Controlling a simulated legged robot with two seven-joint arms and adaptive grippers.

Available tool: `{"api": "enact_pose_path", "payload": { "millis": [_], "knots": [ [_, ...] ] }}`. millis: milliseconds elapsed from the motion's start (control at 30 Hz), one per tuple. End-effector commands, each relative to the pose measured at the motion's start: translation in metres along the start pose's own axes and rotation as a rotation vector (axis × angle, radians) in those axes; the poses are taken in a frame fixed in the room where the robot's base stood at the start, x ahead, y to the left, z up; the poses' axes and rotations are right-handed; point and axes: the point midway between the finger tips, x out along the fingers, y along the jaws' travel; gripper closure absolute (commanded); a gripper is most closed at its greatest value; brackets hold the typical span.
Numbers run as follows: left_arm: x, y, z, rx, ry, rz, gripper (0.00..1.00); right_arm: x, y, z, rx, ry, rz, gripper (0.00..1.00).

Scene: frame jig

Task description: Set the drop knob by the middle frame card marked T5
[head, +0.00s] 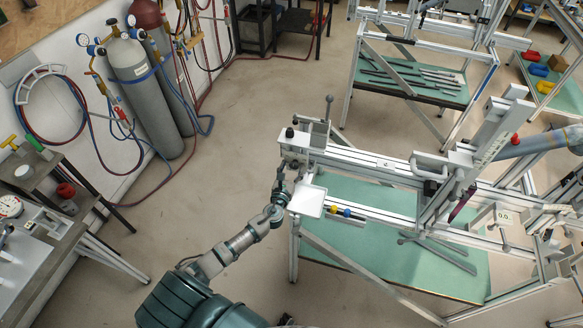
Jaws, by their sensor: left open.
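My left gripper (282,178) is at the left end of the near frame jig (350,160), beside its corner block. Its jaws are open, and I see nothing held in them. A dark round knob (289,133) stands on top of that corner block, above the gripper in the picture. A blank white plate (307,201) is just right of the gripper. A small pale card (387,164) is on the upper rail, and another marked card (503,216) is at the right. Their markings are too small to read, so I cannot tell which is T5. My right gripper is not in view.
Blue and yellow knobs (347,212) sit on the near rail. An upright grey clamp unit (480,150) stands at the jig's right. Grey bars (440,250) lie on the green lower shelf (350,250). Gas cylinders (140,75) and hoses stand at the left wall. Floor between is clear.

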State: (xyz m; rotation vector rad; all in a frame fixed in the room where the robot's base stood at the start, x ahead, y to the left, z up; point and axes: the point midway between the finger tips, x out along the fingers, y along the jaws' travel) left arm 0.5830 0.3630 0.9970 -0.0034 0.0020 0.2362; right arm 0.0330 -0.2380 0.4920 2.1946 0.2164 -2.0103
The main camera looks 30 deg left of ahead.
Motion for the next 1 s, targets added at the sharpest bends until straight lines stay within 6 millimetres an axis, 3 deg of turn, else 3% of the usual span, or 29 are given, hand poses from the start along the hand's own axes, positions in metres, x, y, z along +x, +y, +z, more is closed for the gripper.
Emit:
{"api": "enact_pose_path", "payload": {
  "millis": [300,533,1000],
  "knots": [
    [0.0034,0.0019,-0.0008,-0.002,0.001,0.0,0.38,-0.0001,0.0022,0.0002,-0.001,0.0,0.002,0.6],
    [0.0035,0.002,-0.0011,-0.003,0.002,-0.002,0.95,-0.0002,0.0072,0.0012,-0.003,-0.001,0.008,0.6],
    [0.0034,0.0029,-0.0029,-0.087,0.003,0.003,0.96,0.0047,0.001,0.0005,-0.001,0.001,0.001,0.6]
  ]
}}
